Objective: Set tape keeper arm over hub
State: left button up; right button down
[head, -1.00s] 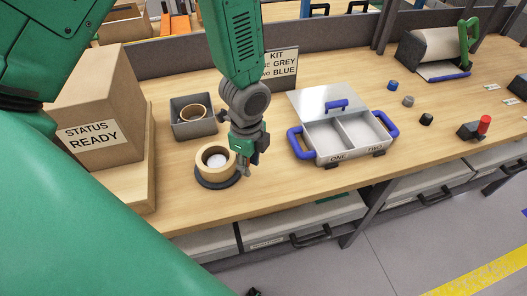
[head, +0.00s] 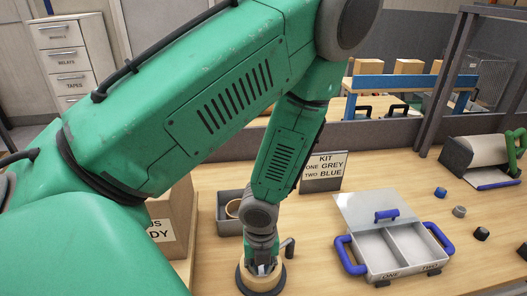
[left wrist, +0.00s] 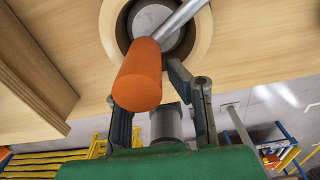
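The tape roll (head: 244,279), a pale ring, sits around the hub on a dark round base (head: 263,291) at the bench's front edge. The left wrist view shows the ring (left wrist: 204,38) around a grey hub centre (left wrist: 150,17). The keeper arm (left wrist: 182,19) is a silver rod with an orange grip (left wrist: 138,75); it crosses over the ring and part of the hub in that view. My left gripper (head: 262,268) is over the roll. Its fingers (left wrist: 146,88) are apart, close to the orange grip, whose contact I cannot tell. My right gripper is out of view.
A grey bin (head: 228,222) with another roll stands behind the hub. A cardboard box (head: 180,225) is left. An open kit case (head: 358,262) with blue handles stands right, below the kit sign (head: 323,172). Small knobs (head: 459,211) lie farther right.

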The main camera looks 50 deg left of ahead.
pick_arm(q)
jog(key=o, duration=0.3)
jog(key=shift+w+d+r, duration=0.1)
jog(key=shift+w+d, duration=0.1)
jog(key=shift+w, duration=0.25)
jog(key=shift+w+d+r, duration=0.1)
jog(key=shift+w+d, duration=0.1)
jog(key=shift+w, duration=0.2)
jog(key=shift+s+a, duration=0.3)
jog(key=shift+a, duration=0.2)
jog(key=shift+s+a+f, duration=0.1)
jog(key=shift+a, duration=0.2)
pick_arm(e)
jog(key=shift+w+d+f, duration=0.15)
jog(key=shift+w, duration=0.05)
pick_arm(q)
jog(key=shift+d, duration=0.1)
